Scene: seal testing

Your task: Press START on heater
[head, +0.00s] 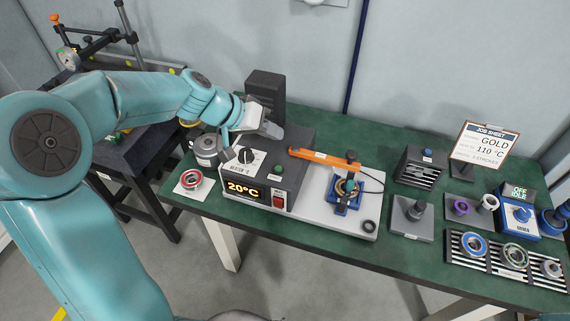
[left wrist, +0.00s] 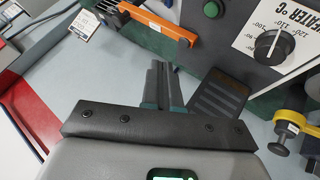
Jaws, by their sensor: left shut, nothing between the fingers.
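The heater (head: 295,150) is a dark grey box on a pale base, with a lit display (head: 243,188) reading 20°C. A green button (head: 279,169) sits on its sloped face, right of a black dial (head: 245,156) and above a red switch (head: 279,200). The button's lettering is too small to read. My left gripper (head: 270,130) is shut and empty, above the heater's rear part and apart from the button. The left wrist view shows the closed fingers (left wrist: 161,88), the green button (left wrist: 212,9) at the top edge and the dial (left wrist: 272,42). My right gripper is not in view.
An orange bar (head: 325,159) lies across the heater's right side, near a blue fixture (head: 345,194). A black tower (head: 265,93) stands behind. A metal pot (head: 206,150) is left. Bearings in a rack (head: 492,269) and a job sheet (head: 487,143) are right.

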